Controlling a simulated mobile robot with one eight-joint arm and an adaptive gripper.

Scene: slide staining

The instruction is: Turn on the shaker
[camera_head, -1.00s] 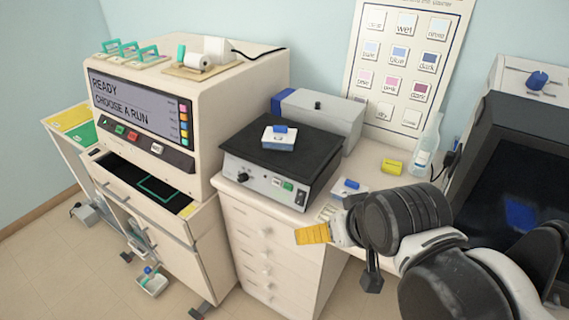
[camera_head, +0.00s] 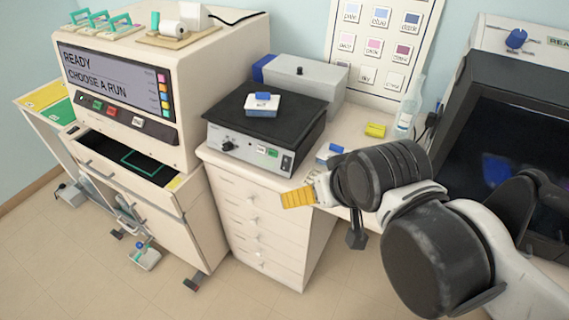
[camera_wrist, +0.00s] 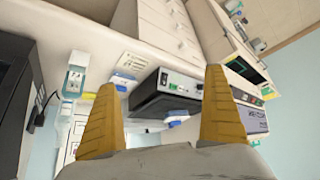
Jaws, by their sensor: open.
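The shaker (camera_head: 263,133) is a grey box with a black flat top, standing on the white drawer cabinet. A small white and blue block (camera_head: 262,104) sits on its top. Its front panel has a black knob at left, white and green buttons (camera_head: 267,152) and a dark switch (camera_head: 286,163) at the right end. My gripper (camera_head: 298,197) has yellow fingers and is in front of and to the right of the shaker, apart from it. In the wrist view my gripper (camera_wrist: 160,105) is open and empty, with the shaker (camera_wrist: 165,92) showing between and beyond its fingers.
A large staining machine (camera_head: 150,80) with an open drawer stands at left. A blue and white block (camera_head: 330,152), a yellow block (camera_head: 375,130) and a bottle (camera_head: 405,118) are on the counter right of the shaker. A dark-screened cabinet (camera_head: 500,120) stands at right.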

